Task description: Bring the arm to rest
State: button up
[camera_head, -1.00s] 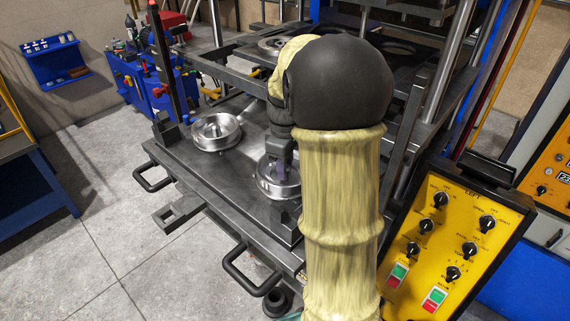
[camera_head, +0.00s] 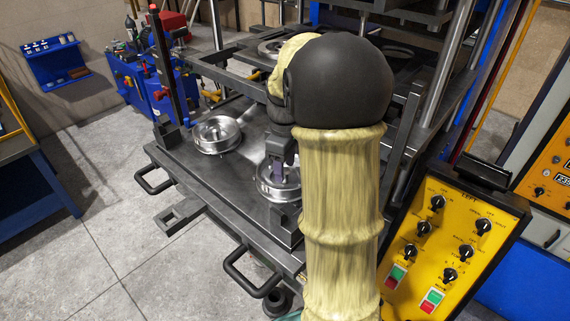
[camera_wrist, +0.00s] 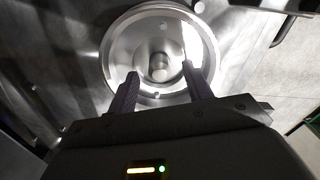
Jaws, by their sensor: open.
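My arm, in a yellowish sleeve with a black joint cover, fills the middle of the head view and hides part of the press. My gripper (camera_head: 280,170) points down over the nearer round metal mould part (camera_head: 270,192) on the press plate (camera_head: 222,178). In the wrist view my gripper (camera_wrist: 161,88) has its two dark fingers apart, with nothing between them but the view of the metal mould part (camera_wrist: 115,45). I cannot tell the exact gap between the fingertips and the metal.
A second round mould part (camera_head: 217,134) sits on the plate to the left. Black handles (camera_head: 252,272) stick out at the plate's front edge. A yellow control panel (camera_head: 450,250) stands close at right. A blue cart (camera_head: 165,90) is behind at left. Floor is free at front left.

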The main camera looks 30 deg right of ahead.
jog(key=shift+r+p, duration=2.2)
jog(key=shift+r, duration=0.5)
